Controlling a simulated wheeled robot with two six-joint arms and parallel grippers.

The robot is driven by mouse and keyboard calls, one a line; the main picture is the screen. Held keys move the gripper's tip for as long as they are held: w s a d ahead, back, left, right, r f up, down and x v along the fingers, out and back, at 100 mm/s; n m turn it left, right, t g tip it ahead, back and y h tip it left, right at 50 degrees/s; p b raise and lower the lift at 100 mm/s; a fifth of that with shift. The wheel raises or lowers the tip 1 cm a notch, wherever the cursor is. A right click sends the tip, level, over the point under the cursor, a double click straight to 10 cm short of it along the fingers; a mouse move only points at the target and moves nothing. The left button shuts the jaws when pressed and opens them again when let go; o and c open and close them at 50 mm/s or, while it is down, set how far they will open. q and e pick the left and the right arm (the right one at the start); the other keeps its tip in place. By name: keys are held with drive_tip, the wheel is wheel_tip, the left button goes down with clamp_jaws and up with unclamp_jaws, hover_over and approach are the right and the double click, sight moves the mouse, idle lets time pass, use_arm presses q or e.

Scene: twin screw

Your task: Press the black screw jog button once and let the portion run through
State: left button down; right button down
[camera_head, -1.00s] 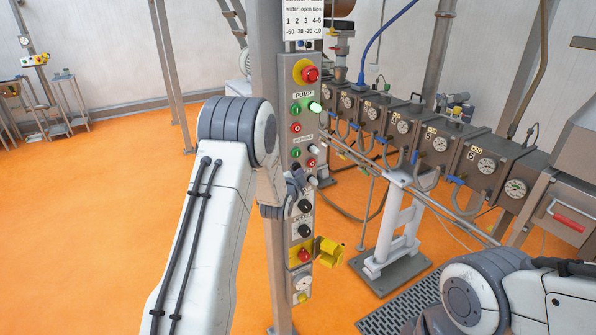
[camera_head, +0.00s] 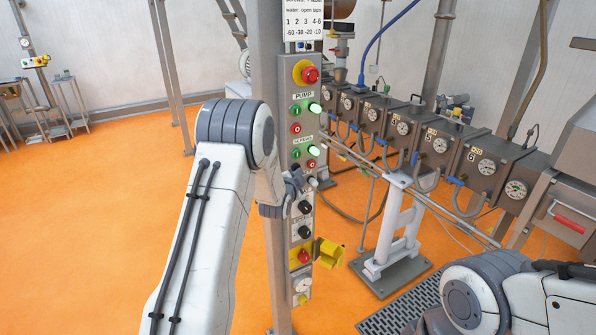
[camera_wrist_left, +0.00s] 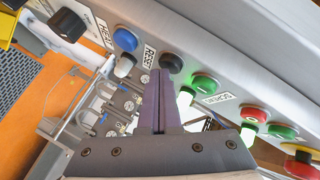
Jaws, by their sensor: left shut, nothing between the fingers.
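The black button (camera_wrist_left: 171,63) sits on the grey control panel (camera_wrist_left: 225,60) beside the green button (camera_wrist_left: 206,85) of the screws group. My left gripper (camera_wrist_left: 160,74) is shut and empty, its tips right at the black button in the left wrist view; I cannot tell whether they touch. In the head view my left gripper (camera_head: 298,181) is at the panel (camera_head: 284,120), below the screws buttons, and covers the black button. The screws lamp (camera_head: 313,150) glows green. It also shows lit in the wrist view (camera_wrist_left: 185,98). My right gripper is out of view.
The pump lamp (camera_head: 314,108) is lit green. Red emergency buttons (camera_head: 310,74) sit high and low (camera_head: 304,256) on the panel. Black knobs (camera_head: 305,207) lie just below my left gripper. The extruder barrel (camera_head: 440,150) with gauges stands right. A yellow box (camera_head: 328,253) juts from the post.

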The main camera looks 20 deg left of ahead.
use_arm(q)
drive_tip(key=shift+w+a, duration=0.1)
drive_tip(key=shift+a, duration=0.05)
idle(0.4)
drive_tip(key=shift+s+d+b, duration=0.45)
drive_tip(key=shift+s+d, duration=0.1)
drive_tip(key=shift+d, duration=0.15)
drive_tip(key=shift+d, duration=0.1)
drive_tip(key=s+d, duration=0.1)
drive_tip(key=d, duration=0.1)
drive_tip(key=s+d+b, duration=0.1)
drive_tip(key=s, duration=0.1)
drive_tip(key=shift+d, duration=0.4)
idle(0.3)
